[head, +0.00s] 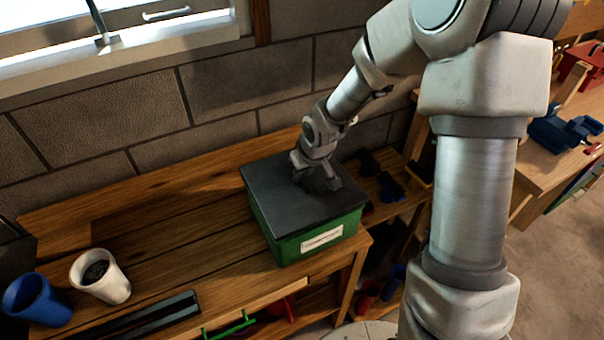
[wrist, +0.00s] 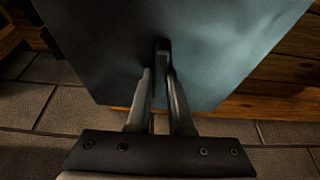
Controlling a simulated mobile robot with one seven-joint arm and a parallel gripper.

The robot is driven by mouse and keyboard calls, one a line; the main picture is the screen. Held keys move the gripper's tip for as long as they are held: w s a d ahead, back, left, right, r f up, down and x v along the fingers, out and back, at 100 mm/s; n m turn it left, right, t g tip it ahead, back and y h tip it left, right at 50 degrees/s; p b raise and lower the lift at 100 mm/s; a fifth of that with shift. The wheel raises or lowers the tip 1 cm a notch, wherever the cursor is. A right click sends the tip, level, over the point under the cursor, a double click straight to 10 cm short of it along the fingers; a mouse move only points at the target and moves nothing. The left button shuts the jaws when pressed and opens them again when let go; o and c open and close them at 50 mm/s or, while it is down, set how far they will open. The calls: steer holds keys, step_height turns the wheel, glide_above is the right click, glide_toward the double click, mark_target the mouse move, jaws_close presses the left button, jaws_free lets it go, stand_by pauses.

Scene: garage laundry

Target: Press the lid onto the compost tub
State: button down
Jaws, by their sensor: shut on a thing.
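The compost tub (head: 290,246) is a green box with a white label, standing on the wooden bench near its right end. Its dark grey lid (head: 272,190) lies over the top of the tub, and it fills much of the wrist view (wrist: 215,60). In the head view the lid looks about level; whether it is fully seated all round I cannot tell. My gripper (head: 322,187) is over the lid, pointing down. In the wrist view the fingers (wrist: 162,75) are close together on a dark, narrow handle at the middle of the lid.
A white cup with dark contents (head: 112,288) and a blue cup (head: 35,300) stand at the bench's left. A dark tray (head: 150,318) lies near the front edge. A block wall (head: 130,95) rises behind. The bench left of the tub is clear.

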steer(key=shift+f+b, duration=0.5)
steer(key=shift+b, duration=0.05)
stand_by(0.9)
steer(key=shift+c, duration=1.3)
jaws_free()
steer(key=shift+r+p, duration=2.9)
steer(key=shift+r, duration=0.65)
jaws_close()
